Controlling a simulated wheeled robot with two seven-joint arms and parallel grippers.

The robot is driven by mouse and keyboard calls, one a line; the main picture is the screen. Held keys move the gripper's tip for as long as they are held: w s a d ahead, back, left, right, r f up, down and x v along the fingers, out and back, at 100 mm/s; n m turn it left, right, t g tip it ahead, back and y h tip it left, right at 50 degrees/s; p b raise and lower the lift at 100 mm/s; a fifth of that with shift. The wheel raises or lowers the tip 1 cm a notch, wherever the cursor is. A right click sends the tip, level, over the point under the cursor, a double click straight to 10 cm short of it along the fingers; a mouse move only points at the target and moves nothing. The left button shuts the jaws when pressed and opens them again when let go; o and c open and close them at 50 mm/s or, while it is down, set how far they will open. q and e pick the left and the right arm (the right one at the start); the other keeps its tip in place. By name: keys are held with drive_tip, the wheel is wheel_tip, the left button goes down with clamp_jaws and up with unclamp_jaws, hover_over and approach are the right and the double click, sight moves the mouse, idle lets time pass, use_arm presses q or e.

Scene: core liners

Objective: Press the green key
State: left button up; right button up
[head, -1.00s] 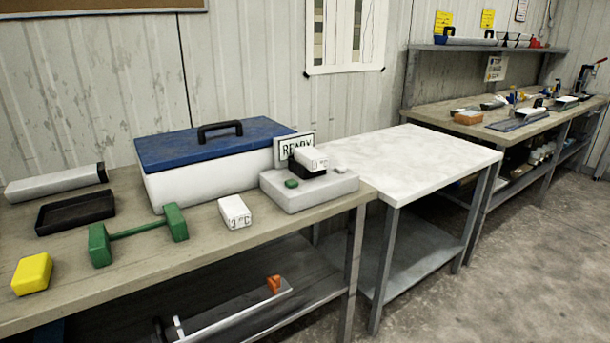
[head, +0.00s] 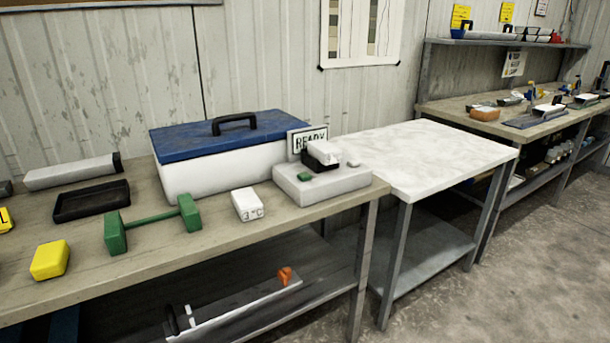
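The green key (head: 303,176) is a small green block on top of a light grey box (head: 325,189) near the right end of the wooden bench. Beside it on the same box sit a black cradle with a white block (head: 324,152) and a small grey key (head: 353,164). Neither of my grippers is in view.
A blue-lidded white cooler (head: 215,170), a white block (head: 247,204), a green dumbbell-shaped piece (head: 152,224), a yellow block (head: 50,260) and a black tray (head: 92,203) share the bench (head: 215,240). A pale, bare table (head: 420,160) adjoins on the right.

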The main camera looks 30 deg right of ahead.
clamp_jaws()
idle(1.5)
